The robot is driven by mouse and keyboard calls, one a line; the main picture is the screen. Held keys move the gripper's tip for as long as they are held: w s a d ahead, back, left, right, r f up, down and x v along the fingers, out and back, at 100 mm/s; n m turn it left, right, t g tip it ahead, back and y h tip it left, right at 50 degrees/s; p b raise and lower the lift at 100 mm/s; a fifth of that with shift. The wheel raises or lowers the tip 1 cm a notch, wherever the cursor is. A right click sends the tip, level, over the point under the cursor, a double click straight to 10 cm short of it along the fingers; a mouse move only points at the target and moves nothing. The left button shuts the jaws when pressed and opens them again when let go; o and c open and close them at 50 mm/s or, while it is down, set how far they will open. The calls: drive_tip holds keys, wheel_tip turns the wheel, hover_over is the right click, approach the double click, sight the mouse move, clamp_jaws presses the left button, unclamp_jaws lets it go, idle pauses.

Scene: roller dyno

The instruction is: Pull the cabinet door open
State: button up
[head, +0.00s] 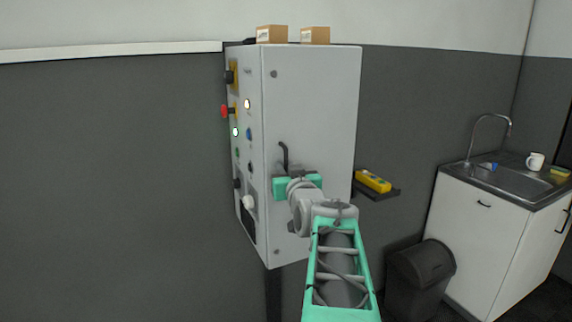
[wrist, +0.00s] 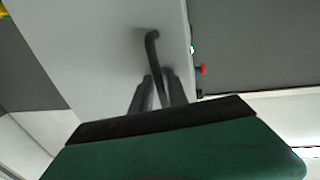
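The grey wall cabinet (head: 245,215) has a wide light-grey door (head: 315,110), which looks shut and flush. A dark curved handle (head: 284,155) stands on the door's left part, its lower end hidden behind my gripper in the head view. In the wrist view the handle (wrist: 152,48) runs down between the two fingers of my gripper (wrist: 159,78). The fingers are on either side of the handle, with narrow gaps showing, so they look open around it. In the head view my gripper (head: 297,180) is at the door, its fingertips hidden.
The cabinet's narrow left side carries knobs, lights and a red button (head: 224,111). Two cardboard boxes (head: 271,34) (head: 315,35) stand on top. A yellow device (head: 373,180) lies on a small shelf (head: 381,194) at right. A dark bin (head: 421,268) and sink unit (head: 478,235) stand further right.

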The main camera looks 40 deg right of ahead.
drive_tip(key=shift+c, duration=0.6)
clamp_jaws()
idle(0.7)
